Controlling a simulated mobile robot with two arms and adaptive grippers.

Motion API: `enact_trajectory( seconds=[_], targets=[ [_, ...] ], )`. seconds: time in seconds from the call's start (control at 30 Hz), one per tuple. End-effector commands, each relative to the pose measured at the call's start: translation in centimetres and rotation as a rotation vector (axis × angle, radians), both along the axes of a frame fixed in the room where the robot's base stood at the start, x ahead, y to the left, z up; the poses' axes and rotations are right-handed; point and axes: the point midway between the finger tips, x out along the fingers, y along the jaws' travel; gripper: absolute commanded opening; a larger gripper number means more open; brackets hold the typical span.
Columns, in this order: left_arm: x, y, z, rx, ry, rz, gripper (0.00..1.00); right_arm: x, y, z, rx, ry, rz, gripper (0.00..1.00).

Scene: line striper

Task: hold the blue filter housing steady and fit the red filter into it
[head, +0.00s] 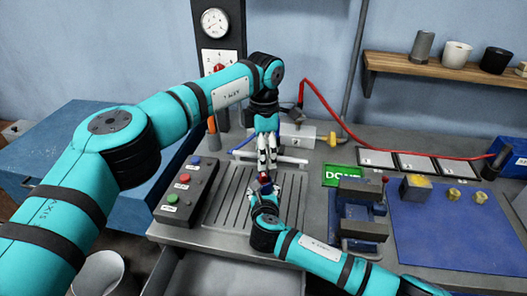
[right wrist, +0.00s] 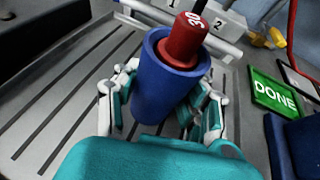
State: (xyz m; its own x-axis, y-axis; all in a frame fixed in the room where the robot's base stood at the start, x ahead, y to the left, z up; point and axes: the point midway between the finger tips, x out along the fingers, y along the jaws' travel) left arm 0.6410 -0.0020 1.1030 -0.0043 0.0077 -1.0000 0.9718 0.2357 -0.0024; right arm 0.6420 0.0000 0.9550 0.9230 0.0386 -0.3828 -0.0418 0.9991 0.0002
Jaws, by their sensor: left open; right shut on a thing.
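The blue filter housing (right wrist: 158,95) is an open-topped cylinder, shown large in the right wrist view. My right gripper (right wrist: 160,112) is shut on it, with fingers on both sides, above the grooved plate. The red filter (right wrist: 184,42), marked with a white number, stands in the housing's mouth, its upper part sticking out. How deep it sits is hidden by the housing wall. In the head view the red filter (head: 265,177) is a small spot between the two grippers. My left gripper (head: 267,168) is open and points down just above it.
The grooved metal plate (head: 228,215) lies under the grippers. A button box (head: 186,190) stands left of it. A green DONE sign (head: 342,177), a vise (head: 361,215) and a blue mat (head: 440,225) are to the right. A white rail (head: 270,157) runs behind.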

Motion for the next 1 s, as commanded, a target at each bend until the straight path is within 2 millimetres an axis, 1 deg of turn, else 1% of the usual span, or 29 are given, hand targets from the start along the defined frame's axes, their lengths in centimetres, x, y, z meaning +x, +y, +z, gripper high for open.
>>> enact_trajectory(
  seconds=[0.17, 0.2, 0.37, 0.4, 0.67, 0.77, 0.87, 1.0],
  targets=[
    [0.0, 0.0, 0.0, 0.0, 0.0, 0.0, 0.61, -0.1, 0.0, -0.1, 0.001, 0.002, 0.001, 0.0],
    [0.0, 0.0, 0.0, 0.0, 0.0, 0.0, 0.61, -0.1, 0.0, -0.1, 0.001, 0.002, 0.001, 0.45],
    [0.0, 0.0, 0.0, 0.0, 0.0, 0.0, 0.61, 0.0, 0.0, -0.1, 0.0, 0.001, 0.001, 0.66],
    [0.0, 0.0, 0.0, 0.0, 0.0, 0.0, 0.61, 0.0, 0.0, -0.1, 0.0, 0.001, 0.0, 0.69],
    [0.0, 0.0, 0.0, 0.0, 0.0, 0.0, 0.61, -0.1, 0.0, 0.0, 0.0, 0.0, 0.0, 0.69],
    [0.0, 0.0, 0.0, 0.0, 0.0, 0.0, 0.61, -0.6, 0.0, 0.2, 0.0, 0.0, 0.001, 0.69],
    [0.0, 0.0, 0.0, 0.0, 0.0, 0.0, 0.61, -1.8, -0.1, 0.7, 0.001, 0.0, 0.002, 0.69],
    [0.0, 0.0, 0.0, 0.0, 0.0, 0.0, 0.61, -4.3, -0.1, 1.7, 0.002, 0.0, 0.004, 0.69]
  ],
)
